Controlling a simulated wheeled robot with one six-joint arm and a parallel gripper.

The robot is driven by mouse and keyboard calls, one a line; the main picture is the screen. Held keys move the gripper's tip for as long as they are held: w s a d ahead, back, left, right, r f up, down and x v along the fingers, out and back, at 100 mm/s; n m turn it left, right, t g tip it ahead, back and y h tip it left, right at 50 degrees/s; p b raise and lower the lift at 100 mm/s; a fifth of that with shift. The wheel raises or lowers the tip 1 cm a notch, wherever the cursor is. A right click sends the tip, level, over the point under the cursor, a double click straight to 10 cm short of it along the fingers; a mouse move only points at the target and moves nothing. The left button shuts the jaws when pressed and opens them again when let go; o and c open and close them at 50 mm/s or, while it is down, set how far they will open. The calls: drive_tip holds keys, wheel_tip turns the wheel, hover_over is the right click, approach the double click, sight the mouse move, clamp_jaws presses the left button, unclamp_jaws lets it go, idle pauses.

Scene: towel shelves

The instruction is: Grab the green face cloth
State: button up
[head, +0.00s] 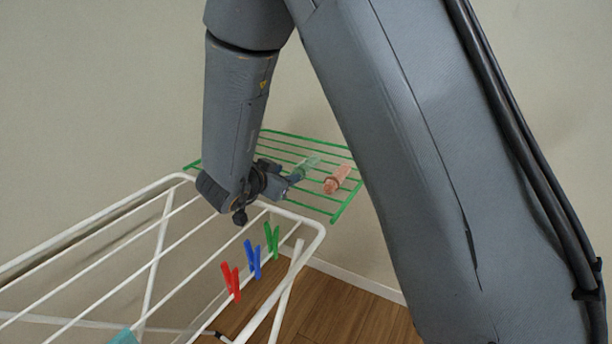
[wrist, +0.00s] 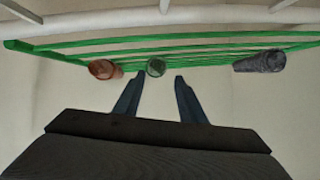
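The green face cloth is a small roll (head: 307,165) lying on a green wire shelf (head: 346,207) in the head view. In the wrist view its round end (wrist: 156,68) faces me, between and a little beyond my fingertips. My gripper (wrist: 158,82) is open, with one finger to each side of the roll's end in the picture. Nothing shows between the fingers close to the palm. In the head view my gripper (head: 291,177) is at the near end of the green roll, partly hidden by my wrist. I cannot tell whether they touch.
A salmon-coloured roll (head: 338,179) lies right of the green one in the head view. A dark grey roll (wrist: 260,61) shows at right in the wrist view. A white drying rack (head: 160,259) with red, blue and green pegs (head: 253,260) stands in front.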

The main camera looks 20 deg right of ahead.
sight(296, 172)
drive_tip(key=shift+d+f, duration=0.15)
drive_tip(key=shift+d, duration=0.05)
drive_tip(key=shift+w+d+f+h, duration=0.1)
drive_tip(key=shift+w+d+h, duration=0.15)
drive_tip(key=shift+d+h, duration=0.05)
drive_tip(key=x, duration=0.6)
drive_tip(key=shift+w+d+p, duration=0.25)
drive_tip(key=shift+d+p, duration=0.1)
drive_tip(key=shift+p, duration=0.05)
drive_tip(key=c, duration=0.7)
